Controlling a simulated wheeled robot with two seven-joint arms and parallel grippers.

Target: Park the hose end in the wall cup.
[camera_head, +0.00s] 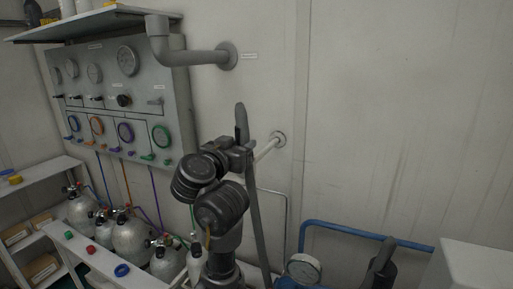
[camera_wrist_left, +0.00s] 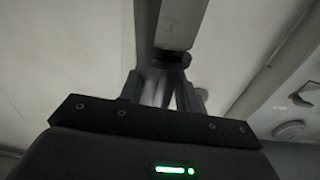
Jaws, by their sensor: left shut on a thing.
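The hose end (camera_head: 241,122) is a dark grey tapered piece. It points up, nearly upright, from my left gripper (camera_head: 240,157). My left gripper is shut on it, and the grey hose (camera_head: 256,225) hangs below. In the left wrist view grey parts run up from between the fingers (camera_wrist_left: 165,88), dim and hard to tell apart. The likely wall cup (camera_head: 158,26) is the upturned end of a grey elbow pipe fixed to the wall by a round flange. It is up and left of the hose end, clearly apart from it. My right gripper is not seen.
A gauge panel (camera_head: 110,82) with coloured rings is at left under a shelf (camera_head: 100,22). A pale peg (camera_head: 268,147) with a wall flange is beside my gripper. Gas cylinders (camera_head: 130,238) and a blue pipe (camera_head: 350,230) are lower. The wall at right is bare.

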